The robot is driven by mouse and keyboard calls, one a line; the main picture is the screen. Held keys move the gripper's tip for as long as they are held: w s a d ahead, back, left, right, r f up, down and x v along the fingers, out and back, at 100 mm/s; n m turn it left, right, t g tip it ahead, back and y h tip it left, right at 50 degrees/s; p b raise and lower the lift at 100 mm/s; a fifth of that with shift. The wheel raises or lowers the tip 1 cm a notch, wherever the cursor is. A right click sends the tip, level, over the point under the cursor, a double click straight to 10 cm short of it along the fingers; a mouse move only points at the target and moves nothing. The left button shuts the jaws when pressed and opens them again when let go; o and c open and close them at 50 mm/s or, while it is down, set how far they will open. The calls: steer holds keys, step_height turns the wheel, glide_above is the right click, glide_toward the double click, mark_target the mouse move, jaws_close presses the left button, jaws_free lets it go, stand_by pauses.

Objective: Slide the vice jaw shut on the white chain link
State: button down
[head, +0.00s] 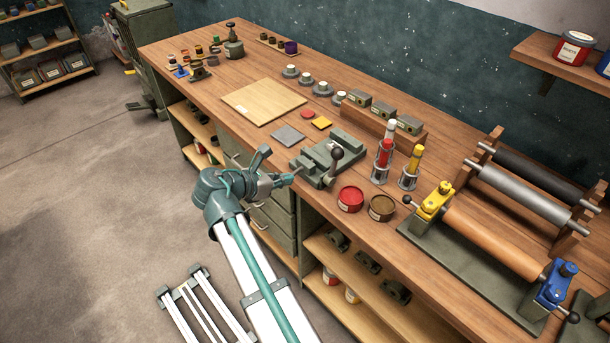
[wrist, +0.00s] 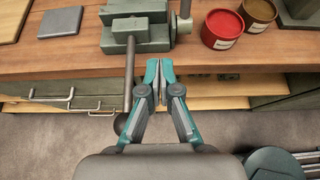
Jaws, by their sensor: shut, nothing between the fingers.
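The grey-green vice (head: 325,158) sits at the front edge of the wooden bench; its body also shows at the top of the wrist view (wrist: 138,32). In the wrist view a dark rod (wrist: 130,75) runs from the vice out past the bench edge, just left of my fingers. My gripper (head: 294,176) is in front of the vice, its teal fingertips (wrist: 152,64) shut and empty. I cannot make out the white chain link; whether it is between the jaws cannot be told.
A red tin (head: 350,199) and a brown tin (head: 382,208) stand right of the vice. Two bottles in holders (head: 384,155) are behind them. A grey tile (head: 287,136) and a wooden board (head: 263,101) lie to the left. Rollers (head: 497,237) fill the right end.

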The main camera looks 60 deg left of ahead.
steer(key=p, duration=0.3)
glide_toward(324, 169)
steer(key=f, duration=0.1)
steer(key=w+f, duration=0.1)
steer(key=f, duration=0.1)
steer(key=shift+w+a, duration=0.3)
steer(key=shift+a, duration=0.05)
steer(key=shift+w+a+f+p, duration=0.1)
steer(key=shift+w+a+p, duration=0.15)
steer(key=shift+w, duration=0.4)
steer(key=shift+w+a+p, duration=0.1)
steer(key=shift+w+p, duration=0.1)
steer(key=shift+w, duration=0.45)
steer(key=shift+w+a+f+p, duration=0.1)
steer(key=shift+w+a+p, duration=0.15)
steer(key=shift+w, duration=0.4)
